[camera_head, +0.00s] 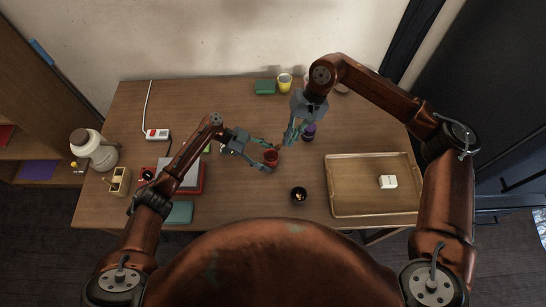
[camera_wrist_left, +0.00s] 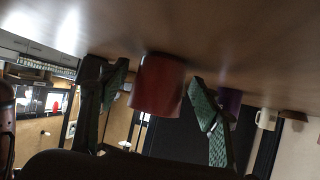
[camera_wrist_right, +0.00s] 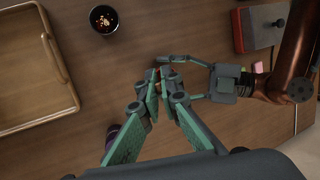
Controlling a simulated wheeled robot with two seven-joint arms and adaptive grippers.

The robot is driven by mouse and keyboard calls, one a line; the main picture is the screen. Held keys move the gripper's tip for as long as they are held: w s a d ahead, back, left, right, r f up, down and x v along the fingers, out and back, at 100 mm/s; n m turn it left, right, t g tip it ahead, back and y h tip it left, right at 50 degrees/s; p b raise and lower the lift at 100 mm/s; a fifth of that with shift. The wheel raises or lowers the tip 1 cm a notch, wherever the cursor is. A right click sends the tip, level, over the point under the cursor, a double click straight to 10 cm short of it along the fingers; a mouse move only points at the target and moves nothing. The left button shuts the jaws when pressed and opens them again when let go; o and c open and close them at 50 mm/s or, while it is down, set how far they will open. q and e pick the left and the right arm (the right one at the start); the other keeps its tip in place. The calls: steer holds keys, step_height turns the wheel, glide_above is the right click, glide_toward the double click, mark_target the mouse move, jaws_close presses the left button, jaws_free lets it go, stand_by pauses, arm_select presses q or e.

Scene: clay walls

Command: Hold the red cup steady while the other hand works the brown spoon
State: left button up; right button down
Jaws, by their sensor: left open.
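The red cup (camera_head: 271,157) stands on the table between the two fingers of my left gripper (camera_head: 271,154). In the left wrist view the red cup (camera_wrist_left: 157,87) sits between the spread fingers, with a gap showing on each side. My right gripper (camera_head: 291,138) is above and just behind the cup, pointing down. In the right wrist view the right gripper's fingers (camera_wrist_right: 163,88) come close together over the cup area, largely covering the cup. I cannot make out the brown spoon or whether anything is between those fingertips.
A purple cup (camera_head: 309,131) stands close beside my right gripper. A dark cup (camera_head: 299,194) stands nearer me. A wooden tray (camera_head: 338,204) holding a white block (camera_head: 388,181) is at right. A red-and-grey device (camera_head: 187,177) lies under my left arm. A yellow mug (camera_head: 285,80) is at the back.

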arm_select(q)
steer(key=v, duration=1.2)
steer(key=shift+f, duration=0.1)
